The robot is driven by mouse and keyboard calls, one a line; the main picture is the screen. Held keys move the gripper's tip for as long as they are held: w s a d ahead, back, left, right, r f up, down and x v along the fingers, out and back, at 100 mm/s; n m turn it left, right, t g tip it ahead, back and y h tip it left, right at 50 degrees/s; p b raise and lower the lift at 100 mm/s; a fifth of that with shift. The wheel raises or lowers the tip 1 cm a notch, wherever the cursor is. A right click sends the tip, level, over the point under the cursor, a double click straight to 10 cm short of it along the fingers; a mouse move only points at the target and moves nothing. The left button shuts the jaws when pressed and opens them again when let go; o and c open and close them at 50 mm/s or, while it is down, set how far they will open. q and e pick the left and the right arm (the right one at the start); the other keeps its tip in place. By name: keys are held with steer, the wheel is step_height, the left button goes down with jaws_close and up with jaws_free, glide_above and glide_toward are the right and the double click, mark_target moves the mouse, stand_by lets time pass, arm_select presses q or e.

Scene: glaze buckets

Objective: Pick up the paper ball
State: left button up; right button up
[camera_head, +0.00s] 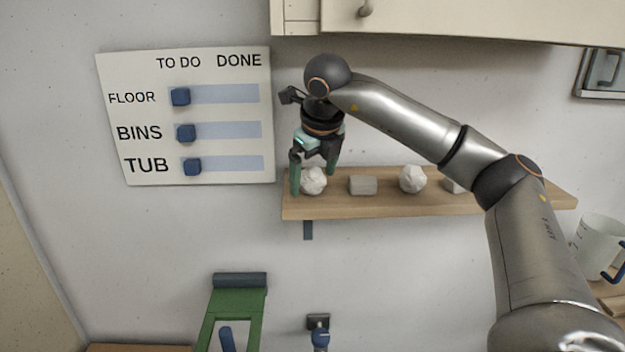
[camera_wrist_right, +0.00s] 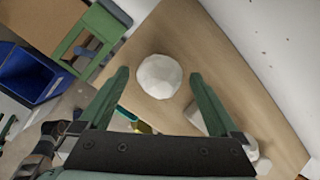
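A white, faceted paper ball (camera_head: 313,181) rests at the left end of the wooden wall shelf (camera_head: 388,207). My right gripper (camera_head: 314,180) is open, its green fingers pointing down on either side of this ball in the head view. In the right wrist view the ball (camera_wrist_right: 159,76) lies between the two fingertips (camera_wrist_right: 159,75), with a gap on each side. A second, similar white ball (camera_head: 413,179) sits further right on the shelf. My left gripper is not in view.
A grey block (camera_head: 362,185) stands between the balls; another pale piece (camera_head: 453,186) is partly hidden by my right arm. A cabinet (camera_head: 450,18) hangs above. A TO DO/DONE board (camera_head: 225,170) is left of the shelf. A white bucket (camera_head: 596,245) stands at right.

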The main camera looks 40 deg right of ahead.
steer(key=c, duration=1.2)
steer(key=shift+r, duration=0.1)
